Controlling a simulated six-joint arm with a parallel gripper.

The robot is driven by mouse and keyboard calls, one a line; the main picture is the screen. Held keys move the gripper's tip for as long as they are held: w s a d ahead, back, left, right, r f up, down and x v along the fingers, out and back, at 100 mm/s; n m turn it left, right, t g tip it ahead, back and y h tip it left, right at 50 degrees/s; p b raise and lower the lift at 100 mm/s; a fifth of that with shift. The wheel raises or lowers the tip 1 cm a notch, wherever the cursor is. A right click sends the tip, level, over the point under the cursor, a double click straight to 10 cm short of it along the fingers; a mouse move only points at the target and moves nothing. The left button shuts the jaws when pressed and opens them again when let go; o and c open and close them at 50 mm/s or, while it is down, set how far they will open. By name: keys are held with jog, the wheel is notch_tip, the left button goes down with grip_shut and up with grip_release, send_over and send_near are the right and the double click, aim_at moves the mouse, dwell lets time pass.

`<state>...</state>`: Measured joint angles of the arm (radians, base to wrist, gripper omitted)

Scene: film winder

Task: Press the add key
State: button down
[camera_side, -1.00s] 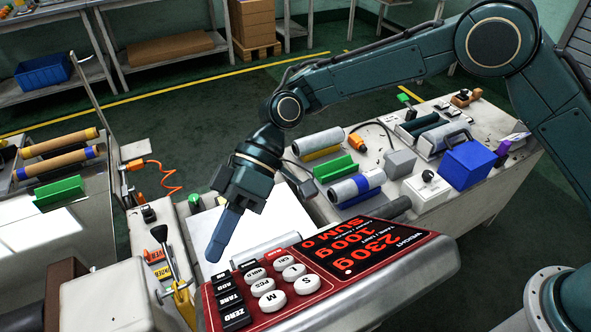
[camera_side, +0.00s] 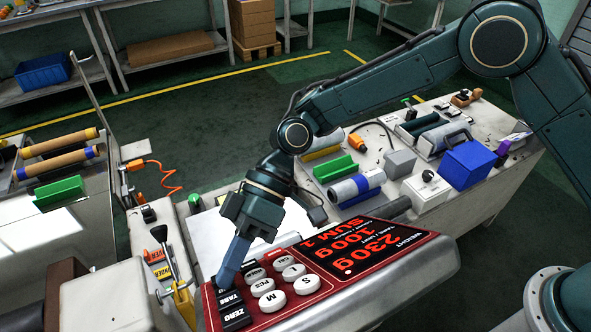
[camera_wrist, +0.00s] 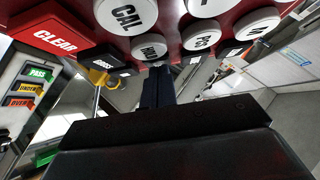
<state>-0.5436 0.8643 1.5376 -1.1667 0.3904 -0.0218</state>
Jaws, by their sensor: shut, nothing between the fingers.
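The red key panel (camera_side: 283,311) lies tilted on the scale, with black square keys at its left edge and round white keys beside them. The tare key (camera_side: 229,300) and zero key (camera_side: 235,318) show clearly. My gripper (camera_side: 225,280) is shut and empty, pointing down with its fingertips at the black key above tare. They hide the add key there, and contact looks likely but is not clearly visible. In the wrist view the shut fingers (camera_wrist: 158,85) reach up to the panel between the keys. The display (camera_side: 372,246) reads 230 g, 100 g and SUM 1.
The wrist view shows a red clear key (camera_wrist: 55,36) and a white CAL key (camera_wrist: 126,14). A lever with a yellow base (camera_side: 183,303) stands left of the panel. Rolls, a blue box (camera_side: 468,165) and a grey block crowd the bench behind.

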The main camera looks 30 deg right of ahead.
jog(key=shift+s+d+f, duration=0.1)
jog(key=shift+s+f, duration=0.5)
jog(key=shift+f, duration=0.05)
jog(key=shift+w, duration=0.1)
jog(key=shift+w+r, duration=0.55)
jog(key=shift+r, duration=0.1)
jog(key=w+r, duration=0.2)
jog(key=shift+w+r, duration=0.25)
jog(key=shift+r, duration=0.1)
jog(key=v, duration=1)
jog(key=shift+w+r, duration=0.1)
